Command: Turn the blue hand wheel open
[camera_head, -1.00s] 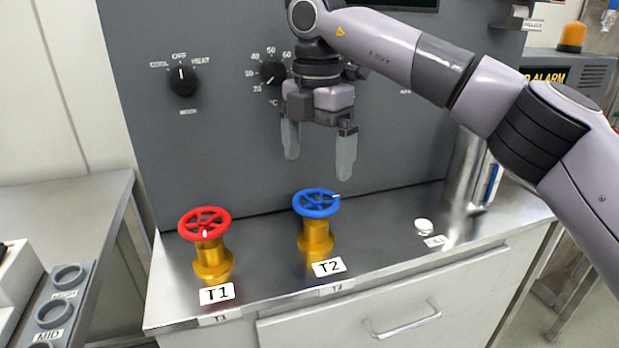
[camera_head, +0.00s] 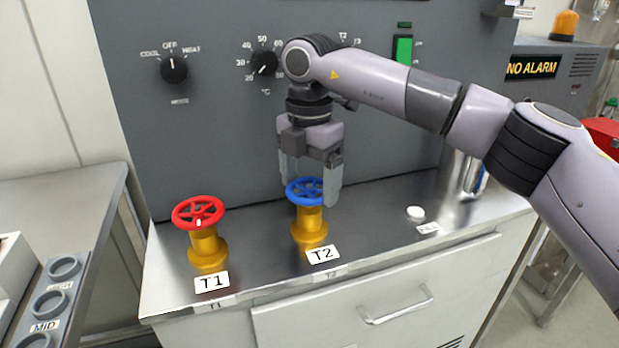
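The blue hand wheel (camera_head: 305,193) sits on a yellow valve body (camera_head: 309,226) behind the label T2 (camera_head: 322,253). My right gripper (camera_head: 310,190) points down at the blue wheel with its fingers apart. One finger is at the left of the wheel and the other overlaps its right front side, hiding part of the rim. I cannot tell whether the fingers touch the rim. My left gripper is not in view.
A red hand wheel (camera_head: 198,212) on a yellow body stands to the left, labelled T1. A grey panel (camera_head: 220,130) with knobs rises behind. A white button (camera_head: 415,213) lies to the right on the metal counter (camera_head: 375,215). The counter between them is clear.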

